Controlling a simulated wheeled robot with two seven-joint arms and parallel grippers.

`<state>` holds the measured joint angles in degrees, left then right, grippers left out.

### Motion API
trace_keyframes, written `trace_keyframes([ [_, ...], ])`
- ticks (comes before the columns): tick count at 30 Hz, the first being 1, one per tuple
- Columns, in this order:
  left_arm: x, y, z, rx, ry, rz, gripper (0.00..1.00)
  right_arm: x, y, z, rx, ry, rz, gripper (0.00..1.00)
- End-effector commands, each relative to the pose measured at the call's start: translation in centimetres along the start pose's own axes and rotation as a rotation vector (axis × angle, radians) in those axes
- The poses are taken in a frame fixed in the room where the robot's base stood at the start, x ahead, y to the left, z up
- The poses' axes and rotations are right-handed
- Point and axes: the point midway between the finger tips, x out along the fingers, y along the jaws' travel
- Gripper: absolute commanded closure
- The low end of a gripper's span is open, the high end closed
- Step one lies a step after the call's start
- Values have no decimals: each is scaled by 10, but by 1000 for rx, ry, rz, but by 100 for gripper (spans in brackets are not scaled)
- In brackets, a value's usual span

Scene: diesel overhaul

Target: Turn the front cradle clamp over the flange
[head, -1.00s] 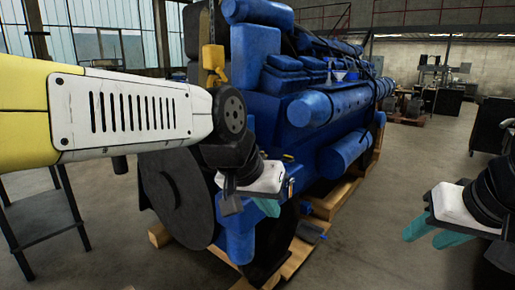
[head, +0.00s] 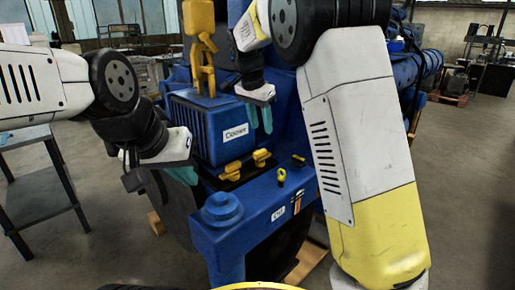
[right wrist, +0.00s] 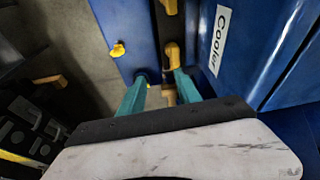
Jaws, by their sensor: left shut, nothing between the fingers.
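Two yellow clamps, one on the left (head: 232,170) and one on the right (head: 262,157), sit on a dark strip in front of the blue block labelled "Cooler" (head: 207,128). Which is the front cradle clamp I cannot tell. My right gripper (head: 261,120) points down above the right clamp, in front of the cooler. In the right wrist view its teal fingers (right wrist: 161,92) are apart and empty, with a yellow clamp (right wrist: 173,55) just beyond the gap. My left gripper (head: 184,175) is shut and empty, left of the cooler and the left clamp.
A blue beam (head: 255,208) with a small yellow knob (head: 282,176) runs in front of the clamps. A yellow hook-like fitting (head: 200,55) stands on the cooler. A dark table (head: 50,185) stands at the left.

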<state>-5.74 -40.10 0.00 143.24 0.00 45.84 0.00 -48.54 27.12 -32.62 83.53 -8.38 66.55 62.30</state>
Motion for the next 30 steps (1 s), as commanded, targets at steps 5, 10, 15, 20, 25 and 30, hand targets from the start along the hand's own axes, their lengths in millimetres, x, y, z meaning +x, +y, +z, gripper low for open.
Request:
trace_keyframes([
  [5, 0, 0, 0, 0, 0, 0, 100, 3, -38, 12, 47, 87, 44, 60],
  [10, 0, 0, 0, 0, 0, 0, 100, 9, -46, 14, 66, 110, 55, 60],
  [15, 0, 0, 0, 0, 0, 0, 100, 34, -44, 12, 66, 109, 57, 60],
  [20, 0, 0, 0, 0, 0, 0, 100, 67, -42, 8, 66, 108, 57, 60],
  [25, 0, 0, 0, 0, 0, 0, 100, 98, -40, 4, 66, 108, 55, 60],
  [30, 0, 0, 0, 0, 0, 0, 100, 116, -40, 3, 65, 108, 54, 60],
])
